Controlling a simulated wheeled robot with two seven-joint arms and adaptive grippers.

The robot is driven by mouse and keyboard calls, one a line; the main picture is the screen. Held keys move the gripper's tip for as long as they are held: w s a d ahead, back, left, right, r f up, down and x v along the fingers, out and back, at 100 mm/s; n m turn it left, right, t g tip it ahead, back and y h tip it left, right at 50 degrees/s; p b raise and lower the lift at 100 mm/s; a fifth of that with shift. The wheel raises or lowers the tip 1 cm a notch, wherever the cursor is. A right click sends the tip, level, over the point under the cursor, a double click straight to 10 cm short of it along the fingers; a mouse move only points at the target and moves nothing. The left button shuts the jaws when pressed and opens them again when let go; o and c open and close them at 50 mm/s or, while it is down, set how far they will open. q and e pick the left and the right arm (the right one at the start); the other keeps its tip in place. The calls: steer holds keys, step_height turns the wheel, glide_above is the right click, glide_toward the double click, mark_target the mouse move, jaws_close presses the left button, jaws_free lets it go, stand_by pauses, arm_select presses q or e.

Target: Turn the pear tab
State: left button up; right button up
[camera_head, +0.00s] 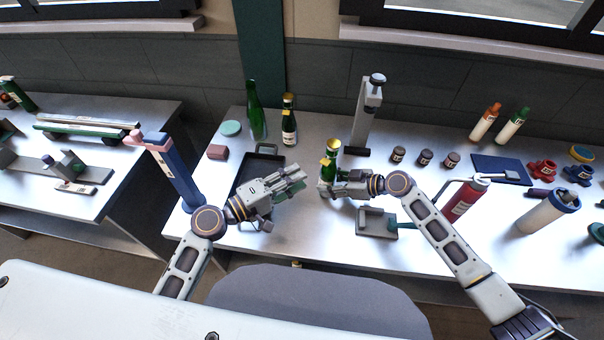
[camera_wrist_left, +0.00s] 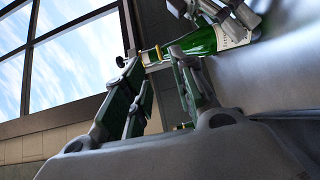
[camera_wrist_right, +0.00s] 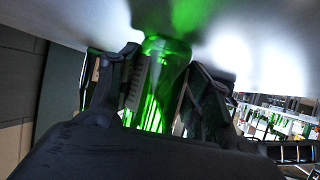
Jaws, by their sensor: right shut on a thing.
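A green bottle (camera_head: 328,160) with a pale label and a yellow-gold top stands in the middle of the table. My right gripper (camera_head: 338,186) is shut on the green bottle, whose glass fills the space between the fingers in the right wrist view (camera_wrist_right: 155,90). In the left wrist view the bottle (camera_wrist_left: 203,41) shows its neck with a gold band. My left gripper (camera_head: 300,179) is to the left of the bottle, apart from it; its fingers are spread and empty in the left wrist view (camera_wrist_left: 160,95). I cannot make out a pear mark or which part is the pear tab.
A grey stand (camera_head: 364,115) rises behind the bottle. A grey fixture (camera_head: 376,222) lies in front. Several small jars (camera_head: 425,157) and a red cylinder (camera_head: 464,200) stand at right.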

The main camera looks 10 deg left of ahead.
arm_select(q)
steer(key=shift+v, duration=1.9)
arm_select(e)
steer(key=o, duration=1.3)
steer(key=shift+d, duration=0.15)
steer(key=shift+v, duration=5.9)
arm_select(q)
steer(key=shift+s, duration=0.1)
arm_select(e)
steer(key=shift+s+f, duration=0.1)
